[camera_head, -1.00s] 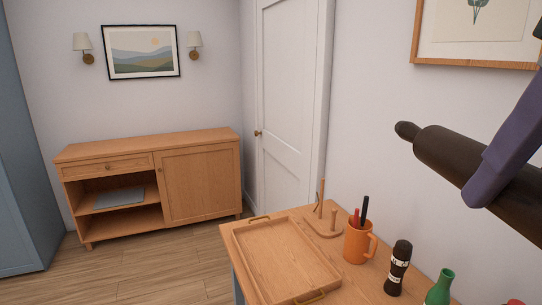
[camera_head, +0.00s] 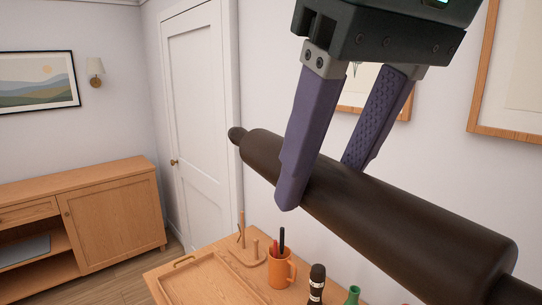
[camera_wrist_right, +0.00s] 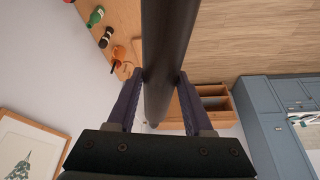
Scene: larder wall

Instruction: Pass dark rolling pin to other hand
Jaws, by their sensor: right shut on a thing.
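The dark rolling pin (camera_head: 395,215) is held up in the air and runs from the middle of the head view down to the lower right. My right gripper (camera_head: 322,185) comes from above with its purple fingers on either side of the pin, shut on its body. In the right wrist view the pin (camera_wrist_right: 166,50) passes between the two fingers of the gripper (camera_wrist_right: 158,95). The pin's near end runs to the lower right edge of the head view. My left gripper is not in view.
Below is a wooden counter with a wooden tray (camera_head: 209,281), a peg stand (camera_head: 246,255), an orange mug (camera_head: 281,270) with pens, a dark bottle (camera_head: 316,286) and a green bottle (camera_head: 352,296). A sideboard (camera_head: 112,222) and white door (camera_head: 201,110) stand behind.

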